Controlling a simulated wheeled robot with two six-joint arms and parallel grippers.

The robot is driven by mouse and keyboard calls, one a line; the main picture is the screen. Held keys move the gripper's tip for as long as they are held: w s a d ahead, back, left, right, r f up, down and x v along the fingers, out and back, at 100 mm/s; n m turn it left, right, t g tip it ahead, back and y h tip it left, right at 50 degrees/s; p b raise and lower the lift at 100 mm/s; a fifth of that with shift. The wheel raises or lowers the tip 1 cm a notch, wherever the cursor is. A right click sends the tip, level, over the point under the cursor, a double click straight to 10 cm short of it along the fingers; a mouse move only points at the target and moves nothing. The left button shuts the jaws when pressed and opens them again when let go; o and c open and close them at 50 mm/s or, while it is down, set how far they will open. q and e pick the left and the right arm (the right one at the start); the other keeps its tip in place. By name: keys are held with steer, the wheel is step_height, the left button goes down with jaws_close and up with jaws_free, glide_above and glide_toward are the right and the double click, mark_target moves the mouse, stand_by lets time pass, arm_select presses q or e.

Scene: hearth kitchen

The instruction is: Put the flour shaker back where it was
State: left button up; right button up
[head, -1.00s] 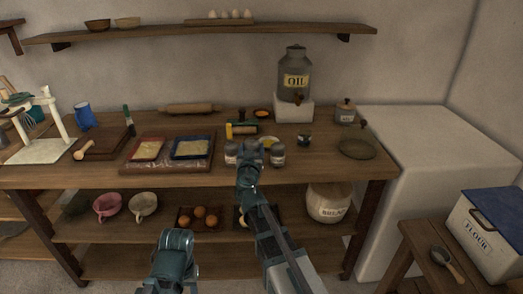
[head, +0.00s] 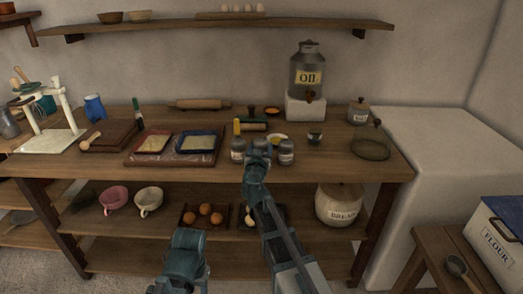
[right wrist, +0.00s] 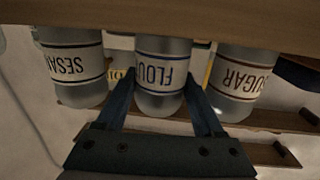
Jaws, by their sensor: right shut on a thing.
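The flour shaker (right wrist: 160,75), a grey jar with a white FLOUR label, is between the two fingers of my right gripper (right wrist: 158,112) in the right wrist view. The gripper is shut on it. In the head view my right gripper (head: 258,152) is at the front of the worktop and mostly hides this shaker. The sesame shaker (right wrist: 75,65) and the sugar shaker (right wrist: 238,82) stand close on either side, apart from the fingers. The wrist view does not clearly show whether the flour shaker's base touches the wood.
The oil can (head: 308,75) stands on a white block behind.

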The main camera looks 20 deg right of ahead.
steer(key=shift+f, duration=0.1)
steer(key=shift+f, duration=0.15)
steer(key=o, duration=1.2)
steer(key=shift+r, duration=0.3)
steer(key=v, duration=1.2)
steer(key=shift+p, duration=0.3)
steer(key=shift+f, duration=0.15)
